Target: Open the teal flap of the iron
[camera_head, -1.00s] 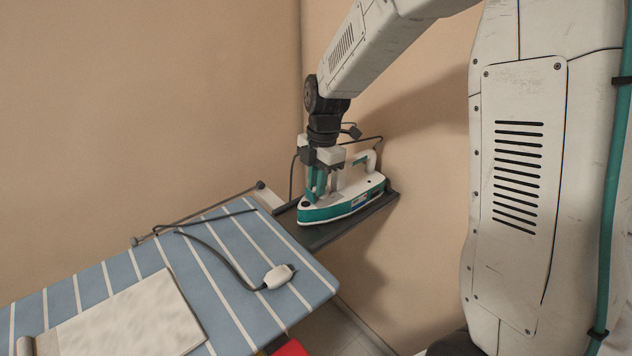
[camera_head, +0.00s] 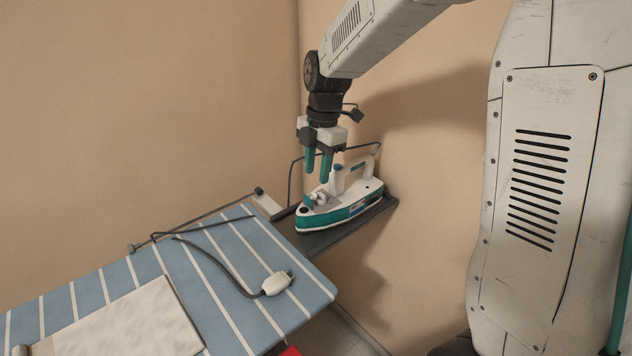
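The iron (camera_head: 357,207) is white with a teal band around its lower body. It rests on a dark shelf (camera_head: 333,238) at the end of the ironing board, with its nose to the left. My gripper (camera_head: 317,176) points down above the front part of the iron. Its two teal fingers are apart with nothing between them, and the tips look clear of the iron. Small pale parts (camera_head: 318,198) and a bit of teal show on top near the nose. The flap is too small to make out, so I cannot tell whether it is open.
The blue-and-white striped ironing board (camera_head: 228,262) lies to the left and in front. A white plug (camera_head: 277,283) on a dark cord and a pale folded cloth (camera_head: 125,325) lie on it. Beige walls stand close behind the iron and to its right.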

